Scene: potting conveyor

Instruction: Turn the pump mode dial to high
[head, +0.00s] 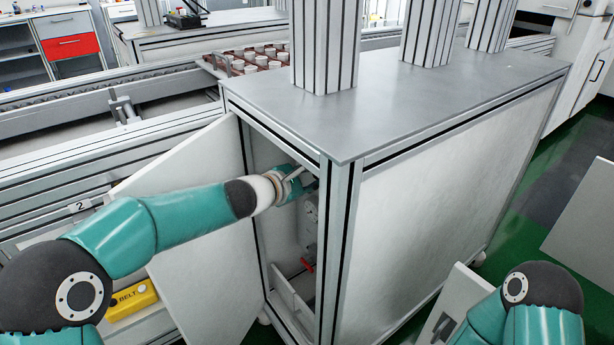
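The cabinet (435,175) stands in the middle with its front door (205,262) swung open to the left. My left arm reaches through the opening, and my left gripper (309,184) is at the upper part of the inside. Its fingers are small, dark and partly hidden by the wrist and the cabinet's corner post, so I cannot tell whether they are open or touching anything. Below it a pale round fitting (311,208) shows on a grey panel. I cannot make out the pump mode dial or its setting. My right gripper is out of view below the bottom right edge.
A red lever (307,265) sits lower inside the cabinet. The corner post (337,250) borders the opening on the right. A conveyor (110,105) runs behind, with a tray of pale pots (255,60). A yellow box marked BELT (132,299) is at lower left.

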